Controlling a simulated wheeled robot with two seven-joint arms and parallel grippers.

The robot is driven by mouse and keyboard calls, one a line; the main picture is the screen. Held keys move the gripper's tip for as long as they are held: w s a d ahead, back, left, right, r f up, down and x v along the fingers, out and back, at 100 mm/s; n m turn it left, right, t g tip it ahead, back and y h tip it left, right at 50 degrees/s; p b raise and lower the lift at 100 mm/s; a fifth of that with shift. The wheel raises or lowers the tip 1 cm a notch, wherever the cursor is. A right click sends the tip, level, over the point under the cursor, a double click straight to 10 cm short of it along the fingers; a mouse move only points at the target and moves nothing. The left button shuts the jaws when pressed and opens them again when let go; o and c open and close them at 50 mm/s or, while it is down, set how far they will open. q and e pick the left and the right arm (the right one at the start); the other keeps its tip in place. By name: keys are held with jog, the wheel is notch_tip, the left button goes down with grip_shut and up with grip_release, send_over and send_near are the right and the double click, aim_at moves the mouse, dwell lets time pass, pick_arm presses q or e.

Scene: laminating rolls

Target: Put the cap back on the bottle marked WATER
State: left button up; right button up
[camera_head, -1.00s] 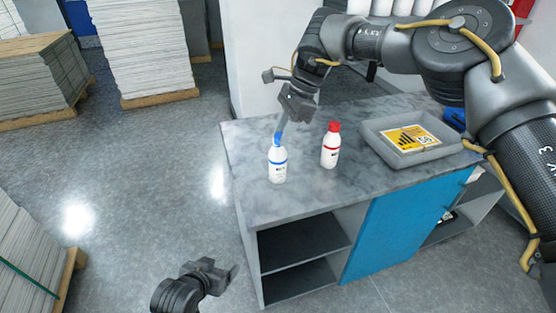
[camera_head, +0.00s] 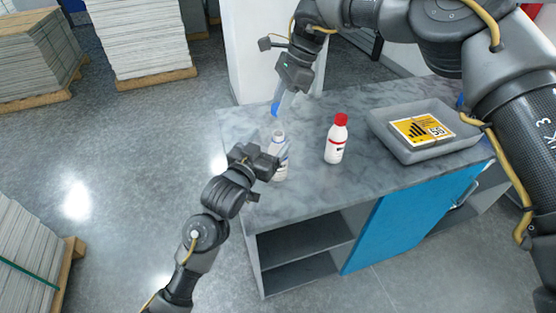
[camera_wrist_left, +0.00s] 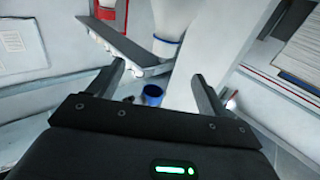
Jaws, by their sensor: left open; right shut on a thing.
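A white bottle with a bare neck (camera_head: 279,137) stands upright on the grey worktop, partly hidden by my left gripper; its lettering is unreadable. My right gripper (camera_head: 283,103) is shut on a blue cap (camera_head: 275,109), held above and slightly left of the bottle's mouth, apart from it. My left gripper (camera_head: 266,163) is open in front of the bottle's left side; the head view does not show clearly whether its fingers straddle it. In the left wrist view its spread fingers (camera_wrist_left: 158,88) show, with a small blue thing between them that I cannot identify for certain.
A white bottle with a red cap (camera_head: 336,141) stands to the right. A grey tray (camera_head: 446,150) with a yellow label sits further right. The worktop (camera_head: 305,195) is clear in front of the bottles. Open shelves (camera_head: 300,248) lie below its front edge.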

jog(key=shift+w+f, duration=0.1)
jog(key=shift+w, duration=0.05)
pick_arm(q)
notch_tip(320, 180, down, 8)
jog(key=x, duration=0.6)
jog(key=shift+w+d+f, duration=0.1)
jog(key=shift+w, duration=0.25)
pick_arm(e)
jog(key=shift+d, duration=0.1)
pick_arm(q)
jog(key=shift+w+d, duration=0.2)
jog(key=shift+w, duration=0.15)
jog(key=c, duration=1.5)
jog(key=shift+o, duration=0.2)
pick_arm(e)
send_over(274, 138)
jog(key=w+d, duration=0.1)
jog(key=d, duration=0.1)
jog(key=shift+w+a+f, duration=0.1)
jog(key=shift+f, duration=2.35)
jog(key=shift+f, duration=0.9)
